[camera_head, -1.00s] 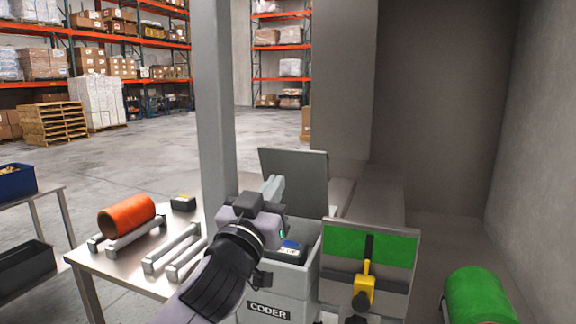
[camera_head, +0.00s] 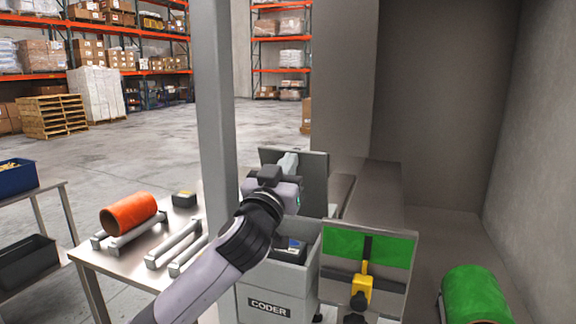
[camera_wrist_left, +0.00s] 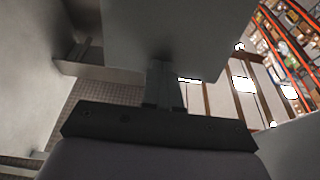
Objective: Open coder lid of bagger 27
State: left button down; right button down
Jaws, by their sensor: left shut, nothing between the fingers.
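The grey coder box (camera_head: 264,288), labelled CODER, stands in the middle foreground of the head view. Its lid (camera_head: 316,176) stands upright at the back edge, so the box is open on top. A dark unit with a blue part (camera_head: 291,247) shows inside. My left gripper (camera_head: 288,162) is shut and empty, its fingers in front of the lid's upper part. In the left wrist view the shut fingers (camera_wrist_left: 163,85) reach to a pale grey panel (camera_wrist_left: 180,40), which looks like the lid. I cannot tell whether they touch it. My right gripper is not in view.
A grey post (camera_head: 215,100) rises just left of the box. A metal table (camera_head: 150,262) at left holds an orange roll (camera_head: 128,213) on bars. A panel with a green sheet and yellow clamp (camera_head: 362,290) and a green roll (camera_head: 475,293) are at right.

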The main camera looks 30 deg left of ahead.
pick_arm(q)
jog(key=shift+p+x, duration=0.35)
jog(key=shift+x, duration=1.95)
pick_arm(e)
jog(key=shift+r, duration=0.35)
pick_arm(q)
jog(key=shift+s+r, duration=0.1)
jog(key=shift+s, duration=0.05)
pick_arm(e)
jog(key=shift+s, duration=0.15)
